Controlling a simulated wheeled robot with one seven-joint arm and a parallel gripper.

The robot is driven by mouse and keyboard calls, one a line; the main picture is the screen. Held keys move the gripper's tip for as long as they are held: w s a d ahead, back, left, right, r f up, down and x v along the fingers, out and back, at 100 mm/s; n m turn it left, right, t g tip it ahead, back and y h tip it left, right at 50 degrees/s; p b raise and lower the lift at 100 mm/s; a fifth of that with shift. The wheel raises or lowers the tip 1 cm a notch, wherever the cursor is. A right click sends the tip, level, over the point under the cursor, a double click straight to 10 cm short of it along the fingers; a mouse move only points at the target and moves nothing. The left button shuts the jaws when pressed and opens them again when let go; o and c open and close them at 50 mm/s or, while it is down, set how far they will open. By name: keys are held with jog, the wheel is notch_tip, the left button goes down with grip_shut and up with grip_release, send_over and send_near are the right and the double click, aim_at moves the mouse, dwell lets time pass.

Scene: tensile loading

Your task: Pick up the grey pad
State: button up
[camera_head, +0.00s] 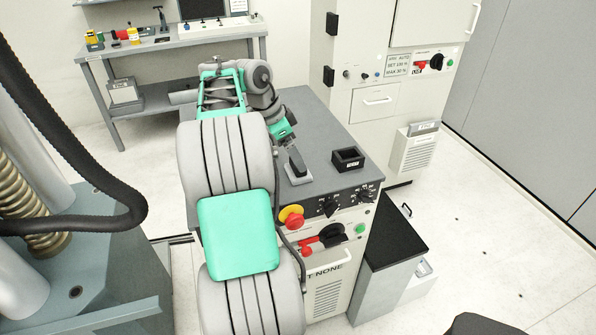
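The grey pad (299,179) looks like a small, lighter grey slab on the dark grey top of the machine cabinet (310,115), near its front edge. My arm reaches over the cabinet, and my dark gripper (296,165) points down right at the pad. The gripper covers part of the pad. The fingers are small and dark here, so I cannot tell whether they are open or closed on it, or whether the pad touches the top.
The cabinet front carries a red and yellow stop button (291,217) and knobs. A black-topped unit (397,240) stands at right. A workbench (170,42) is behind. A thick black hose hangs at left.

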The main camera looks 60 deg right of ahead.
jog(key=x, duration=0.4)
jog(key=shift+a, duration=0.1)
jog(key=shift+c, duration=0.4)
jog(key=c, duration=1.4)
jog(key=shift+r, duration=0.2)
jog(key=shift+r, duration=0.3)
jog(key=v, duration=0.3)
jog(key=shift+s+d, duration=0.2)
jog(key=shift+s, duration=0.05)
jog(key=w+a+r, duration=0.1)
jog(key=a+r, duration=0.2)
jog(key=a, duration=0.1)
jog(key=w+a+r+p, duration=0.1)
jog(key=a+r, duration=0.2)
jog(key=a, duration=0.1)
jog(key=w+a+r+p, duration=0.1)
jog(key=a+r, duration=0.2)
jog(key=a, duration=0.2)
jog(key=shift+w+r, duration=0.15)
jog(key=shift+w, duration=0.15)
